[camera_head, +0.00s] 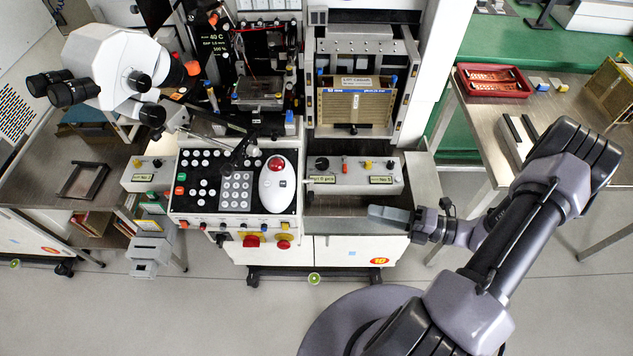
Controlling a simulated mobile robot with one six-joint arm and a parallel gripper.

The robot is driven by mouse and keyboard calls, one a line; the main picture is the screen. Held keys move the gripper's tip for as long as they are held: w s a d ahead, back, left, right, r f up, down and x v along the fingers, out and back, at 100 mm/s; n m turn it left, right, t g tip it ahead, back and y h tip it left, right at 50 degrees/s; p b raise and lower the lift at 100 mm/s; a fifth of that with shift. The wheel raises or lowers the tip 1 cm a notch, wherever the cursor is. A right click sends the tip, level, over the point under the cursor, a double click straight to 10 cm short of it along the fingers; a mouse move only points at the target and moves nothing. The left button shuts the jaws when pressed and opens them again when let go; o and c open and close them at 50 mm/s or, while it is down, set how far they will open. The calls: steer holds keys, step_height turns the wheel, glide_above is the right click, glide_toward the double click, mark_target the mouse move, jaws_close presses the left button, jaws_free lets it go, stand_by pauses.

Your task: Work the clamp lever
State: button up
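My arm reaches in from the lower right, and my gripper (390,217) is in front of the bonding machine's right half, near the front ledge. It points left and shows from above as a grey block, so whether its fingers are apart does not show. I cannot single out the clamp lever for certain. The machine's work area (260,92) is at the upper middle, with small dark and metal parts too fine to tell apart. A brass-coloured magazine (352,110) sits in the holder to its right. My gripper appears apart from both.
A control panel (195,178) with a white trackball unit (277,185) stands left of my gripper. A grey switch box (355,177) is just behind it. A microscope (115,70) overhangs at the left. A side table (485,118) with a red tray (492,82) is at the right.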

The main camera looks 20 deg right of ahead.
mark_target(311, 191)
steer(key=w+a+f+m+t+b, duration=0.2)
steer(key=w+a+m+b, duration=0.1)
steer(key=w+a, duration=0.7)
steer(key=a, duration=0.2)
steer(key=shift+w+a+f, duration=0.25)
steer(key=shift+a, duration=0.15)
jaws_close()
